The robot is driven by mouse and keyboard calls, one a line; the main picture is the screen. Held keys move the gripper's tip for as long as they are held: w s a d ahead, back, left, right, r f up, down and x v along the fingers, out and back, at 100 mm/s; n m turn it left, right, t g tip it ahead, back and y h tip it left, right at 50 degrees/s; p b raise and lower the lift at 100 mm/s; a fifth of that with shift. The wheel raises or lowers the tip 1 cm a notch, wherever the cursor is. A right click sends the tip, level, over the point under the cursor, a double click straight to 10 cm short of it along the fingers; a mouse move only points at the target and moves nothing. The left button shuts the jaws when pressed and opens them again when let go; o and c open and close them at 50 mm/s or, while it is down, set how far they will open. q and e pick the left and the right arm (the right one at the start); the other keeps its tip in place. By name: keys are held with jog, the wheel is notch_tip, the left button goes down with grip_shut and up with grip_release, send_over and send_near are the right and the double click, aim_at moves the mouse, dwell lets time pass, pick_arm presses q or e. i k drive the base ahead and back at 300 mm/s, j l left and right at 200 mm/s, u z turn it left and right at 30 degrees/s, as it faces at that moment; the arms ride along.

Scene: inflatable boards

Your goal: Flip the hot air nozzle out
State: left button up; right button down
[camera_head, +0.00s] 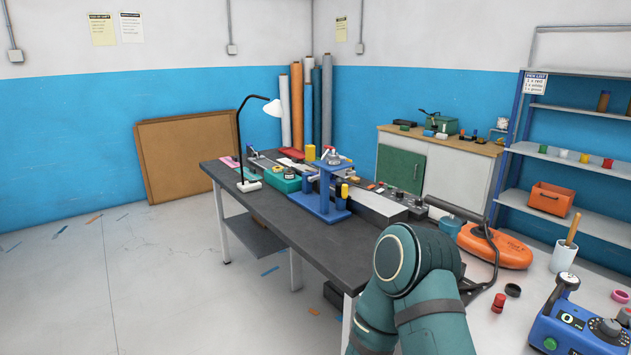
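I cannot make out a hot air nozzle for certain. A blue machine with a dial and a lever (578,325) stands at the bottom right, cut off by the frame edge. A blue press-like stand (326,195) with a red-tipped handle is on the dark workbench (290,222). Part of one of my arms, teal, fills the bottom centre-right and hides the bench's near right end. Neither of my grippers is in view.
An orange rounded object (500,247) lies right of the bench, near a white pot with a wooden handle (564,250). A blue-framed shelf (560,158) stands at the right. A white cabinet (449,170) is behind. Open floor (120,280) is at left.

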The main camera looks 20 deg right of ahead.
aim_at(341, 183)
jog(key=i, duration=2.25)
